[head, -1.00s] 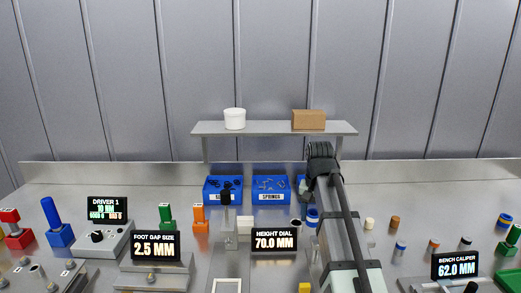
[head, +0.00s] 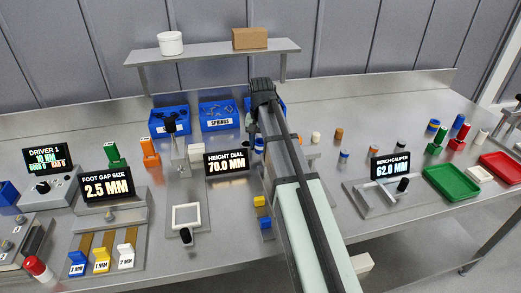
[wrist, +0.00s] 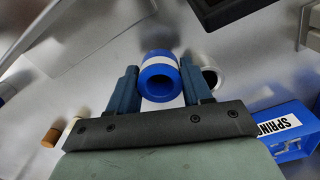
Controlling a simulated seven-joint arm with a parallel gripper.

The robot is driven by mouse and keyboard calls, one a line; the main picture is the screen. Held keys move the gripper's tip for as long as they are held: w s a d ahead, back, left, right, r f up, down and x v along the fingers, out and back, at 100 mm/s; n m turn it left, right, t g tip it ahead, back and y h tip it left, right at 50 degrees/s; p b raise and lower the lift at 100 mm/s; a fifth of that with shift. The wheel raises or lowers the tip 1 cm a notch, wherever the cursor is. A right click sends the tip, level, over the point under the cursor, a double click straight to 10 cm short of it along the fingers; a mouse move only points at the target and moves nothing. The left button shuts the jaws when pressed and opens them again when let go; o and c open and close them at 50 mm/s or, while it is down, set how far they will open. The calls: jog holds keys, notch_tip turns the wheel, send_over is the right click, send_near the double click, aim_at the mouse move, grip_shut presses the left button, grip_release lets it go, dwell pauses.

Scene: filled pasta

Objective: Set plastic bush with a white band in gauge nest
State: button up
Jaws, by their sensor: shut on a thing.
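The plastic bush (wrist: 158,70) is a blue ring with a white band, held between the two fingers of my gripper (wrist: 158,66) in the wrist view. Its open end faces the camera. In the head view, a blue part (head: 259,146) shows beside my arm, which hides the fingers. The height dial (head: 226,163) reads 70.0 MM; its stand, just left of my arm, has a white square frame (head: 186,205) at the front. The bench caliper (head: 390,168) reads 62.0 MM, to the right. I cannot tell which fixture holds the gauge nest.
A white ring with a dark hole (wrist: 211,77) lies close beside one finger. The blue SPRINGS bin (head: 219,115) stands behind. Small plugs and rings stand right of my arm, with green (head: 452,196) and red (head: 487,160) trays farther right. Bare bench lies before the caliper.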

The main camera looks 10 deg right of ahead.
aim_at(261, 150)
jog(key=shift+f, duration=1.45)
jog(key=o, duration=0.8)
jog(key=shift+f, duration=0.1)
notch_tip(261, 150, up, 11)
jog(key=shift+r, duration=0.2)
jog(key=shift+o, duration=0.2)
jog(key=shift+r, duration=0.25)
jog(key=o, duration=0.3)
jog(key=shift+r, duration=0.2)
